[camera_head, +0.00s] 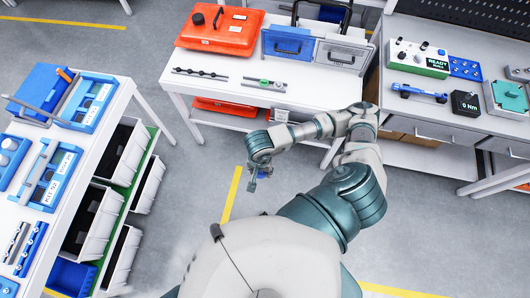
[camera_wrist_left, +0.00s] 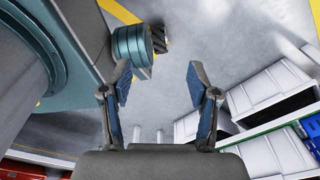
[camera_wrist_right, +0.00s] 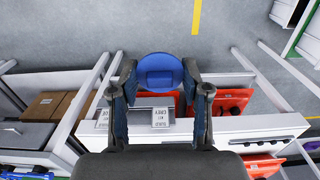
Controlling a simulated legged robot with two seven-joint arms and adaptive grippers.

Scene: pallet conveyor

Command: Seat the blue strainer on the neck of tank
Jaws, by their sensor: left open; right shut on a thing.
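The blue strainer (camera_wrist_right: 160,70) is a round blue piece between the fingertips of my right gripper (camera_wrist_right: 160,82), which is shut on it. In the head view, the strainer (camera_head: 264,175) shows small beside my right gripper (camera_head: 254,180), held over the open floor in front of the table. An orange tank-like body (camera_head: 220,30) lies on the back table, with a round dark fitting (camera_head: 197,19), perhaps its neck, near its left end. The strainer is well apart from it. My left gripper (camera_wrist_left: 160,82) is open and empty in its wrist view; it is not seen in the head view.
The back table (camera_head: 225,72) also holds grey-blue cases (camera_head: 287,46) and small parts. A left rack (camera_head: 105,125) carries blue trays above white bins. A right bench (camera_head: 450,75) holds instruments. Grey floor (camera_head: 190,200) between them is clear.

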